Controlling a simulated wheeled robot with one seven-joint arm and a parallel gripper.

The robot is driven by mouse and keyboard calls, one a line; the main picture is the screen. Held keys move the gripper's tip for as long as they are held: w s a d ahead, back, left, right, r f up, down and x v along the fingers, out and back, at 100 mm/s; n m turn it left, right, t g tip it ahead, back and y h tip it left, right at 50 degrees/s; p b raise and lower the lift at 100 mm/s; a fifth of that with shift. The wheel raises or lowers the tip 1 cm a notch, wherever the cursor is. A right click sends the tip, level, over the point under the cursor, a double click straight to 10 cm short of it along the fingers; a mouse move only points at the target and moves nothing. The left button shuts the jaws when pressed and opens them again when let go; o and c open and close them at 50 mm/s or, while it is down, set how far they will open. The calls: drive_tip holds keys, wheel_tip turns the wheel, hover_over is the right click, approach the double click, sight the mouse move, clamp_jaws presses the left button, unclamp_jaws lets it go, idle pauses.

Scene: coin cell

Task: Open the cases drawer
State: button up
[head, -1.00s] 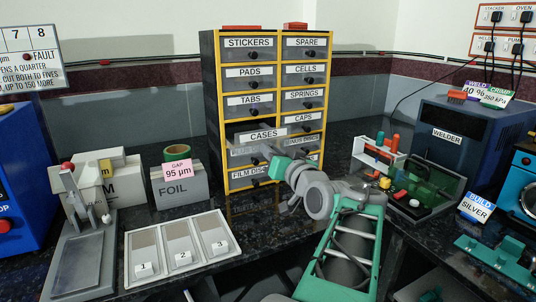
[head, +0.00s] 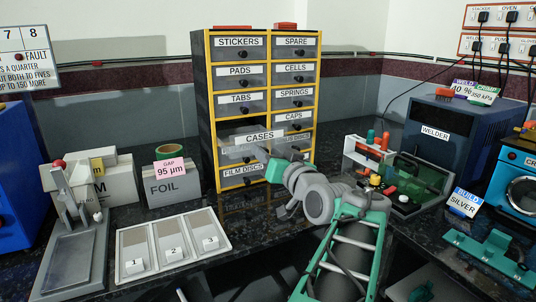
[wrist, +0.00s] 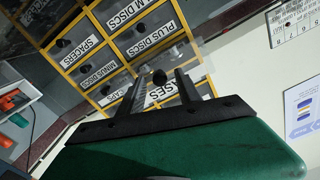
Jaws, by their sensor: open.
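The cases drawer (head: 262,136) stands out from the left column of the yellow-framed cabinet (head: 209,120), pulled partly open. Its label is nearer than the other drawer fronts. In the wrist view, my gripper (wrist: 158,88) is open, with one finger on each side of a dark round knob (wrist: 158,77). The cases label (wrist: 162,93) is partly hidden behind the fingers. I cannot tell whether the fingers touch the knob or drawer.
Other labelled drawers sit flush around it. A foil box (head: 170,184) and a three-section tray (head: 172,246) stand left on the dark counter. A small rack (head: 364,158) with coloured items and the welder (head: 437,140) stand to the right.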

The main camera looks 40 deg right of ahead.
drive_tip(key=shift+s, duration=0.1)
drive_tip(key=v, duration=0.7)
drive_tip(key=shift+s+p, duration=0.3)
drive_tip(key=shift+p, duration=0.05)
drive_tip(key=shift+a, duration=0.15)
